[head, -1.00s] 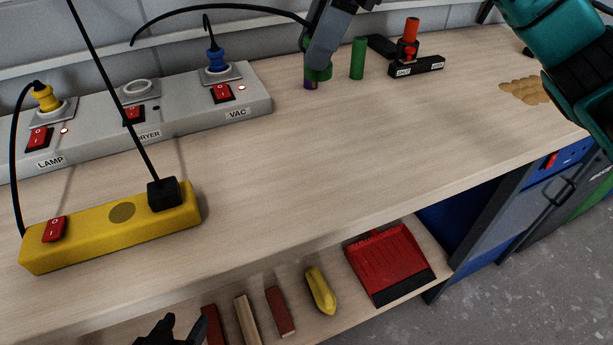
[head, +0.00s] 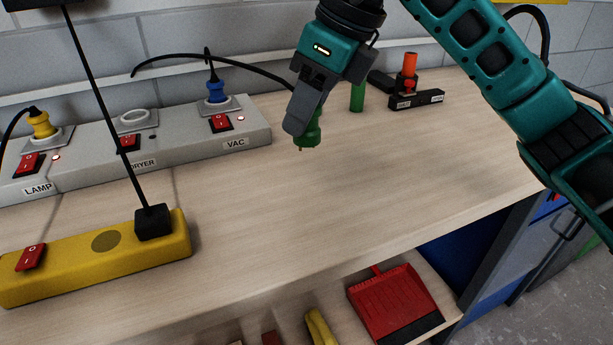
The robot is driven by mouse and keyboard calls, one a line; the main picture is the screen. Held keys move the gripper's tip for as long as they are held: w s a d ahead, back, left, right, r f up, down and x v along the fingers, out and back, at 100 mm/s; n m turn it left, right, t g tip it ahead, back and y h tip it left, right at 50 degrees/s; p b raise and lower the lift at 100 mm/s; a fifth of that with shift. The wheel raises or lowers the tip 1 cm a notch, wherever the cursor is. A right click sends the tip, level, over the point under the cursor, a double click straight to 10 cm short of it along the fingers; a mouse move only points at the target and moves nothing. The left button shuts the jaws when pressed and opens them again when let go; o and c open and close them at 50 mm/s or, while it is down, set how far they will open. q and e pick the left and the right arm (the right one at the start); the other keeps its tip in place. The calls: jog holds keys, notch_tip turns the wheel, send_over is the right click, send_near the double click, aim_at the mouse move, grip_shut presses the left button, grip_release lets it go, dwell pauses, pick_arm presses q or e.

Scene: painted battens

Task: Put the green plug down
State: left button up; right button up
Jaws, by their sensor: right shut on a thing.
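The green plug (head: 309,136) is in my right gripper (head: 303,125), in the upper middle of the head view. The gripper is shut on it, and its finger hides part of the plug. The plug's lower end, with a small pin, points down. It shows against the bare worktop; I cannot tell whether it touches the wood. The DRYER socket (head: 134,117) on the grey outlet strip is empty. My left gripper is not in view.
A blue plug (head: 216,91) and a yellow plug (head: 41,124) sit in the grey strip (head: 180,137). A yellow power strip (head: 75,254) lies in front. A green cylinder (head: 358,97) and a black valve block (head: 417,99) stand behind right. The worktop's middle (head: 330,200) is clear.

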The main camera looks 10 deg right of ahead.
pick_arm(q)
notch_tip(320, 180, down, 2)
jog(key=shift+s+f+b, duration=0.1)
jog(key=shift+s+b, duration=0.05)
jog(key=shift+b, duration=0.5)
pick_arm(e)
notch_tip(320, 180, down, 10)
jog(key=shift+r, duration=0.15)
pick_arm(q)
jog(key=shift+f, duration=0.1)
pick_arm(e)
jog(key=shift+f+b, duration=0.6)
jog(key=shift+b, duration=0.05)
jog(key=o, duration=1.2)
jog(key=shift+c, duration=0.2)
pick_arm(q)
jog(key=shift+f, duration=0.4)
pick_arm(e)
jog(key=shift+r, duration=0.1)
jog(key=shift+r+p, duration=0.25)
jog(key=shift+p, duration=0.1)
pick_arm(q)
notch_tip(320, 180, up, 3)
jog(key=shift+p, duration=1.25)
pick_arm(e)
jog(key=v, duration=1.2)
jog(key=shift+r, duration=0.25)
jog(key=shift+s, duration=0.1)
